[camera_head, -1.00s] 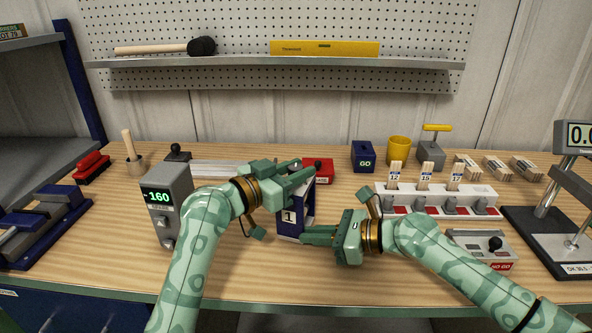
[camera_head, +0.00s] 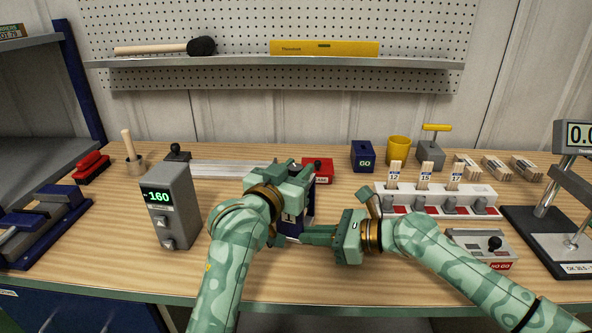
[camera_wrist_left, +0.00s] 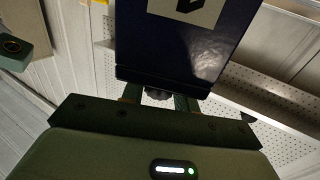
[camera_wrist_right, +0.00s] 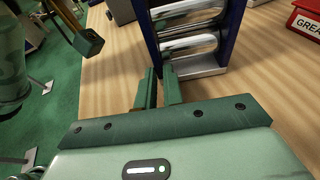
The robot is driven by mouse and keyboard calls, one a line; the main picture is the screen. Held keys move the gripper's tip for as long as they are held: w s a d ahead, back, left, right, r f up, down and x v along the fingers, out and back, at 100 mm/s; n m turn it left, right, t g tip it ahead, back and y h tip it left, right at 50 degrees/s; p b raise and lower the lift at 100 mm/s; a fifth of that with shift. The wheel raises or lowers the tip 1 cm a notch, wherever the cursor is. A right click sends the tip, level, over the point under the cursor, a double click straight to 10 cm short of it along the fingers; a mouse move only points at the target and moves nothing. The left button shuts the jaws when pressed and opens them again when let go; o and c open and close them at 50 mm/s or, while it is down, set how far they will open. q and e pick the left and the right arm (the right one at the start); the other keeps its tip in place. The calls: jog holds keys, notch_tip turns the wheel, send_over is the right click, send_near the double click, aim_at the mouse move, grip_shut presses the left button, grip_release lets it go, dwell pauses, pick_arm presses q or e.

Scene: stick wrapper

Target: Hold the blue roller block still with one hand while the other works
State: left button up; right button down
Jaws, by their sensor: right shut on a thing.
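The blue roller block (camera_head: 291,226) stands on the bench, with a pale label marked 1 on one face. Its blue side and label also show close up in the left wrist view (camera_wrist_left: 180,45). Silver rollers show between its walls in the right wrist view (camera_wrist_right: 188,45). My right gripper (camera_head: 304,235) is shut on the block's lower near edge. My left gripper (camera_head: 300,178) is at the top of the block, its fingers apart. In the left wrist view the block hides its fingertips, and a small dark round thing shows between the fingers.
A grey box reading 160 (camera_head: 168,205) stands to the left. A white rack with numbered sticks (camera_head: 436,200) and a NO GO box (camera_head: 480,250) are to the right. A red box (camera_head: 318,171) is just behind. The bench's front strip is clear.

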pick_arm(q)
jog(key=shift+o, duration=1.3)
jog(key=v, duration=1.2)
jog(key=x, duration=1.2)
